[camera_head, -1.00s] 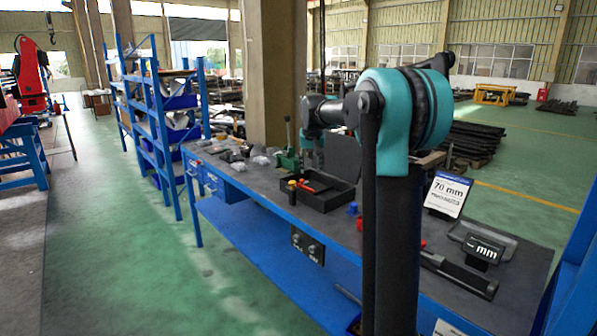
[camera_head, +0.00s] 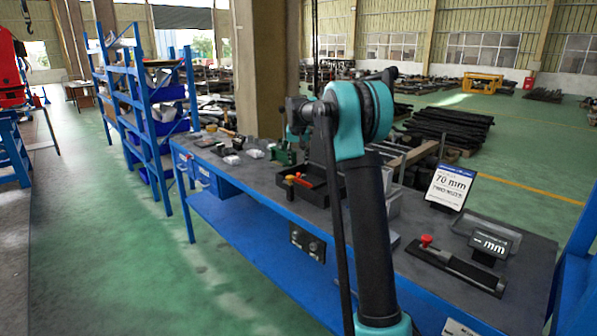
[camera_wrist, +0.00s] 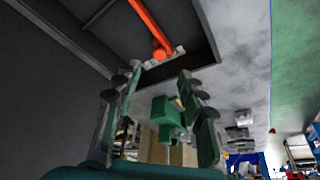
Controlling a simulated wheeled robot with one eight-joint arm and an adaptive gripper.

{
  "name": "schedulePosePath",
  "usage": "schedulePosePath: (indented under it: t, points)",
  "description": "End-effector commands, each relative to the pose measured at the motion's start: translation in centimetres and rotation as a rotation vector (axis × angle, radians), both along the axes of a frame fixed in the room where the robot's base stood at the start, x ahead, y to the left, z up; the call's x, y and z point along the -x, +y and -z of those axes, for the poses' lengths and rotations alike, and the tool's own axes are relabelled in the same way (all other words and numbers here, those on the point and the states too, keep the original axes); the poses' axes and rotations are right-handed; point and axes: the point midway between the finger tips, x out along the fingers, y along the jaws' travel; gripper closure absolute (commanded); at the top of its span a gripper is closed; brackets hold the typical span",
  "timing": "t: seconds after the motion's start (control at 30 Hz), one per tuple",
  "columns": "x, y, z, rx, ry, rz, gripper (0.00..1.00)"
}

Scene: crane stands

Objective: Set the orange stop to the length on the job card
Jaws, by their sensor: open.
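The job card (camera_head: 450,187) stands tilted on the bench and reads 70 mm. In front of it lies a black length gauge bar (camera_head: 461,268) with a red-orange knob (camera_head: 426,240) near its left end, which looks like the stop. The small display (camera_head: 491,244) beside the bar shows dashes before mm. In the wrist view my gripper (camera_wrist: 163,108) is open and empty, with its two fingers well apart. In the head view my gripper is hidden behind my arm, left of the gauge.
A black tray (camera_head: 318,202) with red and yellow-topped items sits mid-bench; an orange rod (camera_wrist: 146,22) shows in the wrist view. A green device (camera_wrist: 166,115) appears beyond my fingers. A grey tray (camera_head: 488,231) is behind the display. Blue shelving (camera_head: 160,110) stands left.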

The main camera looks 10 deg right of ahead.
Motion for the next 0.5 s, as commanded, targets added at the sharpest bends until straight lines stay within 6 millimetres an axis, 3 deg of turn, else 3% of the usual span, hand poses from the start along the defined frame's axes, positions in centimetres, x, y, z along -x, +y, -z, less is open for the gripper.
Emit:
schedulePosePath:
  t: [0.2,0.5]
  points:
    - [-1.6,-0.3,3.8,0.0,0.0,0.0,0.59]
    - [-2.6,-0.4,6.5,0.0,0.0,-0.001,0.59]
